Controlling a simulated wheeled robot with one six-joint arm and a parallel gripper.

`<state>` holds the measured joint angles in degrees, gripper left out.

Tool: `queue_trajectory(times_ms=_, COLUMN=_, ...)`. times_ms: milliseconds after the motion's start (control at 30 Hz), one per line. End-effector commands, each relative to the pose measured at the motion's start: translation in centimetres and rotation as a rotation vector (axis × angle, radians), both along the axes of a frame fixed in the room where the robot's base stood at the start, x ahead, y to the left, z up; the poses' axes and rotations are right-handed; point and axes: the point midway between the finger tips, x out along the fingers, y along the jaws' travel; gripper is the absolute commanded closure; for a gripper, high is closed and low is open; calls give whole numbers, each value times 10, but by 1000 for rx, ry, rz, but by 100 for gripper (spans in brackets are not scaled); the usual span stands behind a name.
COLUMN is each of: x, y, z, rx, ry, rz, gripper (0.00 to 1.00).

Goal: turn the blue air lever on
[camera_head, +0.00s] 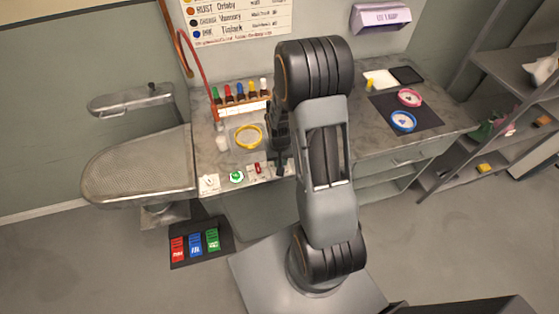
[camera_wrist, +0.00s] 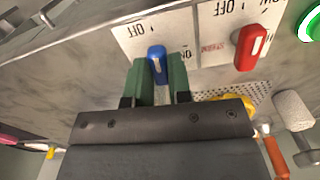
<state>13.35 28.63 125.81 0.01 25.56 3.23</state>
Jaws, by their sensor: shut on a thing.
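The blue air lever (camera_wrist: 156,52) shows in the wrist view on a white plate (camera_wrist: 130,36) marked OFF. My gripper (camera_wrist: 159,66) has its two green fingers on either side of the lever, shut on it. The fingers hide the lever's lower part, and I cannot tell whether it stands at on or off. In the head view my gripper (camera_head: 281,168) is at the front edge of the workbench and the blue lever is hidden behind it.
A red lever (camera_wrist: 250,47) on its own OFF plate sits close to the right of the blue one in the wrist view. Beyond it is a green round button (camera_head: 236,177). The bench (camera_head: 215,155) bears a yellow ring (camera_head: 249,137) and a bottle rack (camera_head: 243,108).

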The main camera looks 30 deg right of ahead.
Motion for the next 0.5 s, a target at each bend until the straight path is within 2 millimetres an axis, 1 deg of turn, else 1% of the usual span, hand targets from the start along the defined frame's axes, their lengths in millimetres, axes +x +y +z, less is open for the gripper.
queue_trajectory(times_ms=500, x=0, y=0, z=-2, rx=0, ry=-1, rz=-461, gripper=100)
